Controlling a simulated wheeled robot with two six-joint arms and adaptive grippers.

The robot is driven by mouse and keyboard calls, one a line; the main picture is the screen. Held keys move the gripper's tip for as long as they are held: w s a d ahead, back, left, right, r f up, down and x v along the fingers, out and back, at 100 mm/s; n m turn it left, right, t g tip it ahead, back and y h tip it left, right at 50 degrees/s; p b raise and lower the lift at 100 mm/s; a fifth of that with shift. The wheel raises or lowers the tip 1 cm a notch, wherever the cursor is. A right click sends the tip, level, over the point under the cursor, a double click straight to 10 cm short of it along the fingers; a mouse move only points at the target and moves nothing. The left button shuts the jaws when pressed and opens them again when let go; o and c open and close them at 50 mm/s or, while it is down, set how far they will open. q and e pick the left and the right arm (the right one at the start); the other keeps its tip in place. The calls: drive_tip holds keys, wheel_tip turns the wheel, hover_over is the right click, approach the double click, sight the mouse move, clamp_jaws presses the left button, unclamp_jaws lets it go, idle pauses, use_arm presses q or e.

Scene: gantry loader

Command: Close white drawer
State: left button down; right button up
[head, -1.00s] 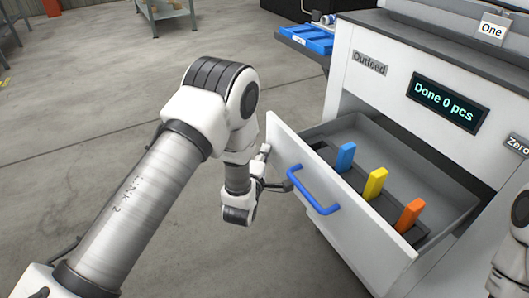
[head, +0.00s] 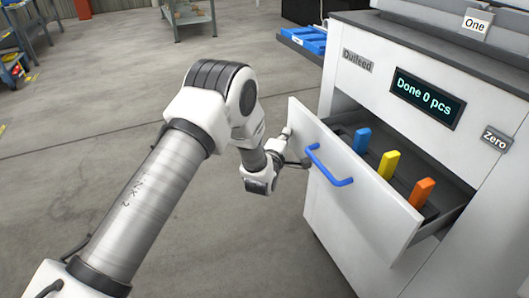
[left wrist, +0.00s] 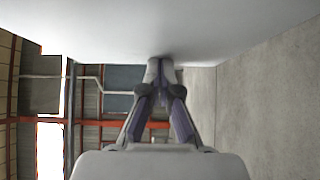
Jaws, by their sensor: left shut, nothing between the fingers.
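The white drawer (head: 352,205) in the head view is partly open, with a blue handle (head: 327,167) on its front. Inside its grey tray stand a blue block (head: 362,141), a yellow block (head: 388,165) and an orange block (head: 421,194). My left gripper (head: 297,163) is at the left part of the drawer front, beside the handle; its fingertips are hard to make out there. In the left wrist view the gripper (left wrist: 160,66) is shut and empty, its tips at a pale flat surface (left wrist: 220,25). I cannot tell if they touch. My right gripper is not in view.
The white machine (head: 345,92) carries an Outfeed label, a display (head: 427,98) reading "Done 0 pcs" and the signs One and Zero. A blue tray (head: 306,40) sits at its far side. The concrete floor left of the drawer is clear.

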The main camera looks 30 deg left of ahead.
sight(333, 117)
use_arm(q)
drive_tip(key=w+d+b, duration=0.2)
drive_tip(key=w+d, duration=0.1)
drive_tip(key=w, duration=0.1)
drive_tip(key=w+d+b, duration=0.2)
drive_tip(key=w+d, duration=0.1)
drive_tip(key=w, duration=0.1)
drive_tip(key=w+d+b, duration=0.2)
drive_tip(key=w+d, duration=0.2)
drive_tip(key=w, duration=0.1)
drive_tip(key=shift+f, duration=0.15)
drive_tip(key=shift+w+d, duration=0.1)
drive_tip(key=shift+w, duration=0.05)
drive_tip(key=shift+r, duration=0.35)
